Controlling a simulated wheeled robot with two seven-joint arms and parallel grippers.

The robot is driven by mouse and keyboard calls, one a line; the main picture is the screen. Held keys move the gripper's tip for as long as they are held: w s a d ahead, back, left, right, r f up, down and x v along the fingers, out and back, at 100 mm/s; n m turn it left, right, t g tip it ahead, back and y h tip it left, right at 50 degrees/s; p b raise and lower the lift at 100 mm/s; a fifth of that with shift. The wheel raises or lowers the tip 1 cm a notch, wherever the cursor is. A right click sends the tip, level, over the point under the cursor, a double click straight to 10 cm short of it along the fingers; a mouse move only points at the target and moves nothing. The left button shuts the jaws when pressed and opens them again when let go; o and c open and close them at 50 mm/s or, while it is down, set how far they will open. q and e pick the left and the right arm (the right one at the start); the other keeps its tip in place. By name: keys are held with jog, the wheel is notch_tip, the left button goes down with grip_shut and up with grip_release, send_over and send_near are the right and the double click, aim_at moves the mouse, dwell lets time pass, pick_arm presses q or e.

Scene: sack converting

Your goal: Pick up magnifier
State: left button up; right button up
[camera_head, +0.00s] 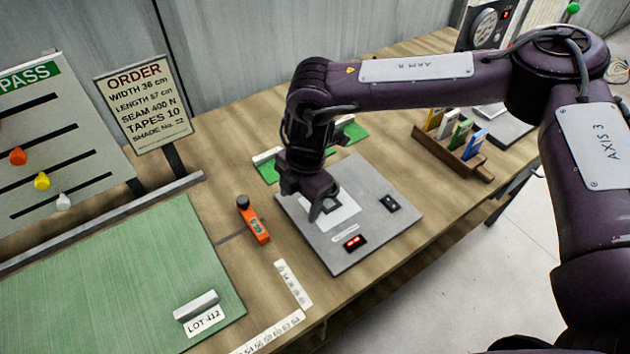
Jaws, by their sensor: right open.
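My right gripper (318,210) points down over a white square (338,212) on a grey plate (345,262). It is open, and its fingertips are close to the square; I cannot tell whether they touch it. I cannot clearly make out a magnifier; something small may be hidden under or between the dark fingers. A small black item (390,203) sits on the plate's right side, and I cannot tell what it is. An orange tool with a black knob (254,222) lies left of the plate. My left gripper is not in view.
A green mat (110,275) with a LOT label (204,321) covers the left. White rulers (293,284) lie at the front edge. A wooden rack of coloured cards (455,158) stands right. An order sign (143,103) and PASS board (60,125) stand behind.

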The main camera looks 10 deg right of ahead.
notch_tip(320, 180, up, 4)
jog(key=m+h, duration=0.1)
jog(key=m, duration=0.1)
send_over(335, 191)
jog(key=w+a, duration=0.1)
jog(key=shift+w, duration=0.15)
jog(key=shift+d+f, duration=0.15)
jog(key=shift+f, duration=0.1)
notch_tip(335, 191, down, 6)
jog(key=p, duration=0.2)
jog(key=shift+f+p, duration=0.2)
jog(key=shift+p, duration=0.15)
jog(key=shift+f, duration=0.35)
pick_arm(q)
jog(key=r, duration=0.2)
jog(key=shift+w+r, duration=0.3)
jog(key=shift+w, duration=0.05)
pick_arm(e)
jog(key=shift+c, duration=0.3)
jog(key=c, duration=1)
